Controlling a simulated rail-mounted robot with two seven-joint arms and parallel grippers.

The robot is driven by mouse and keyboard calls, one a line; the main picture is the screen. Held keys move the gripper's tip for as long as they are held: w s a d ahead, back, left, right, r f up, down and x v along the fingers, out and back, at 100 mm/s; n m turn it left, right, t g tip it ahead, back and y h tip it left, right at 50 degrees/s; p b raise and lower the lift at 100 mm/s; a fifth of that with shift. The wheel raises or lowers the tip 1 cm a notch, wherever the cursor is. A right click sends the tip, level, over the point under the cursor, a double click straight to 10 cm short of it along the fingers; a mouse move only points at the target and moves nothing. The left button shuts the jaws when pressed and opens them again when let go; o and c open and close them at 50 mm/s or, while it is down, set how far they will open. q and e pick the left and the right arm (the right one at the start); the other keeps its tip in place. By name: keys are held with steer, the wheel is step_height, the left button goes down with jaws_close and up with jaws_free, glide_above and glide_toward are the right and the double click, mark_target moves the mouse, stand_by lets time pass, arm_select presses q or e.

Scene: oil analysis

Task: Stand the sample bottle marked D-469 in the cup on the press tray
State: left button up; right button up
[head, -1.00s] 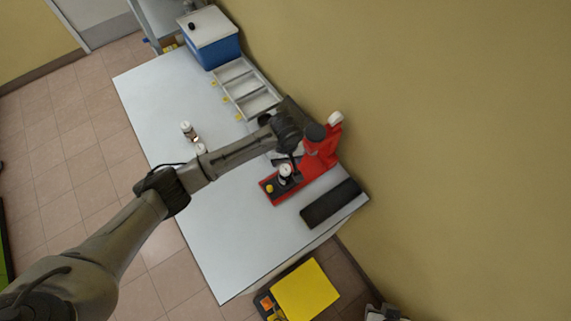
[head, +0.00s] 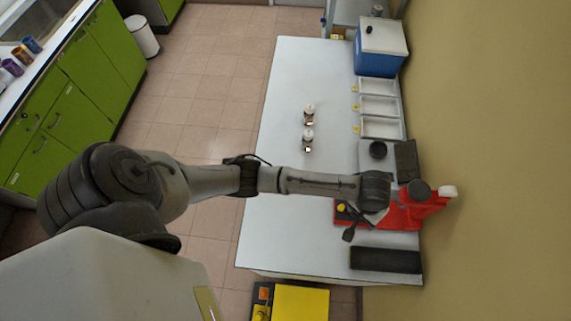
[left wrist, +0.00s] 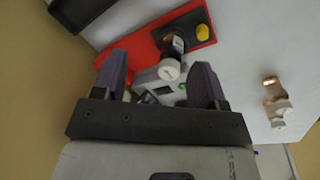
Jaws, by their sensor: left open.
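The red press (head: 400,215) lies at the right side of the table, and its red tray shows in the left wrist view (left wrist: 140,57). A dark bottle with a white cap (left wrist: 170,68) stands at the tray, near a yellow knob (left wrist: 203,33). Its label is not readable, and I cannot tell whether the cup is around its base. My left gripper (head: 365,224) is over the press and hides this bottle in the head view. In the left wrist view its open fingers (left wrist: 160,84) are either side of the bottle's cap, apart from it. My right gripper is not in view.
Two white-capped bottles (head: 309,113) (head: 308,139) stand on the white table (head: 285,215).

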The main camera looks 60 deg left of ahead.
arm_select(q)
steer(key=s+f+m+t+h, duration=0.1)
steer(key=s+f+m, duration=0.15)
steer(key=s, duration=0.85)
steer(key=s+a+r+m+t+y, duration=0.2)
steer(key=s+a+r, duration=0.2)
steer(key=s+a, duration=0.6)
steer(key=s, duration=0.3)
steer(key=shift+s, duration=0.15)
steer(key=shift+m, duration=0.25)
